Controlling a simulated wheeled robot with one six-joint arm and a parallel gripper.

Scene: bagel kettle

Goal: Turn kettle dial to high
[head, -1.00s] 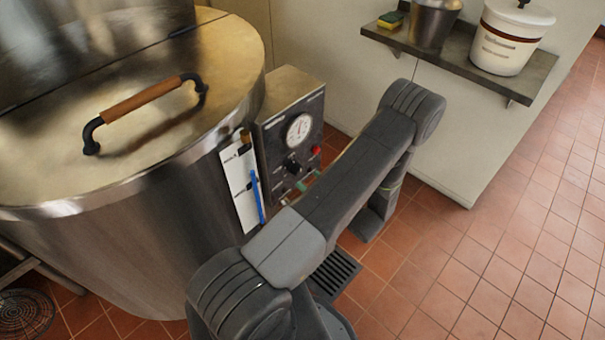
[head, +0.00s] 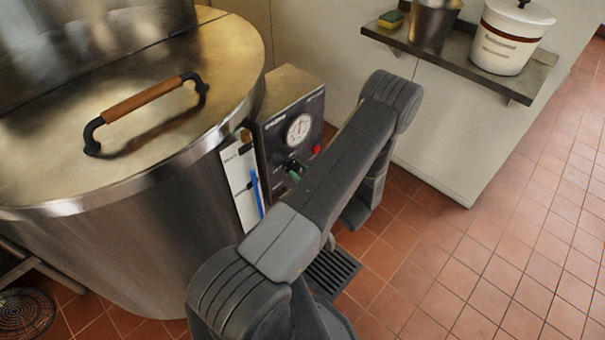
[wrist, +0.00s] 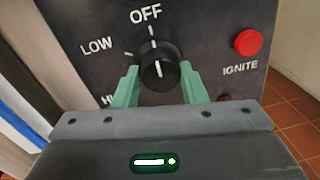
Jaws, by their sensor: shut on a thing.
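The black kettle dial (wrist: 158,66) is on the dark control panel (wrist: 205,45) in the wrist view. LOW is printed at the upper left and part of HI shows at the lower left. My gripper (wrist: 160,85) has its green fingers on either side of the dial, shut on it. In the head view, the control box (head: 290,105) stands beside the kettle (head: 150,230). There the green fingertips (head: 294,172) reach the dial area, and my arm hides part of the panel.
A red IGNITE button (wrist: 247,42) is right of the dial. A round gauge (head: 299,129) is above it. A strip with a blue pen (head: 257,192) hangs on the kettle's side. A shelf (head: 455,62) with a white crock (head: 511,36) is at the upper right.

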